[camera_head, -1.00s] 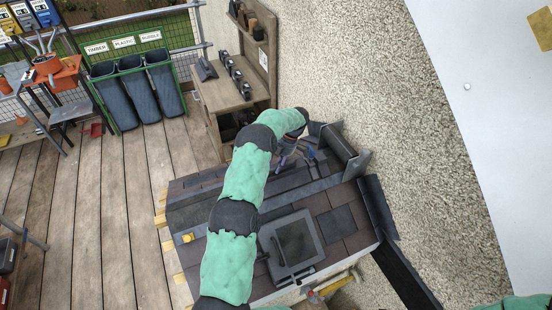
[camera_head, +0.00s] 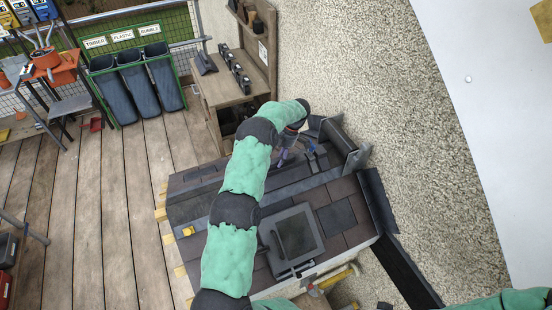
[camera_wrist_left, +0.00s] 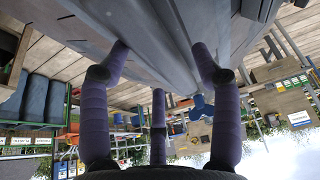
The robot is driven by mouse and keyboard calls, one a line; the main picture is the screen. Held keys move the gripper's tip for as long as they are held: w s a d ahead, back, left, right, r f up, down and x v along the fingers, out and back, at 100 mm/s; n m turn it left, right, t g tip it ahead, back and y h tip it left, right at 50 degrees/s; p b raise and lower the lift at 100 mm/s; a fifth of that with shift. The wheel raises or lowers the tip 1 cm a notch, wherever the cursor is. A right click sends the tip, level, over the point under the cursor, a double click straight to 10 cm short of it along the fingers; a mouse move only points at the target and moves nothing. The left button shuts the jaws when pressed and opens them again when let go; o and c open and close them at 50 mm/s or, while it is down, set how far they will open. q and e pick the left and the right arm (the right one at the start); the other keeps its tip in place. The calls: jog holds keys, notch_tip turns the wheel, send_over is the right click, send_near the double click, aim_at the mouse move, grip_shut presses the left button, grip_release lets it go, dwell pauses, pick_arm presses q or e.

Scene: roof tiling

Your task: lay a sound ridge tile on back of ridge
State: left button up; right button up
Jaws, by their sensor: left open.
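The small model roof (camera_head: 335,195) has brown and grey tiles, with a dark grey ridge (camera_head: 215,195) along its top. My left gripper (camera_head: 290,153) is over the wall end of the ridge, partly hidden by its own wrist. In the left wrist view its purple fingers (camera_wrist_left: 157,95) are spread and open. A long grey ridge-like piece (camera_wrist_left: 165,40) lies close beyond the fingertips; I cannot tell whether they touch it. A small blue object (camera_head: 312,146) is beside the fingers, and blue also shows in the wrist view (camera_wrist_left: 202,106). My right gripper is not in view.
A dark upright metal piece (camera_head: 357,158) stands at the roof's wall end, near the rough wall (camera_head: 390,100). A wooden bench (camera_head: 228,92) holds several dark pieces. Three bins (camera_head: 135,85) stand behind. A framed roof window (camera_head: 293,242) is low on the slope. The deck left is open.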

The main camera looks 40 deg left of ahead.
pick_arm(q)
jog(key=b+v, duration=0.1)
jog(key=v, duration=1)
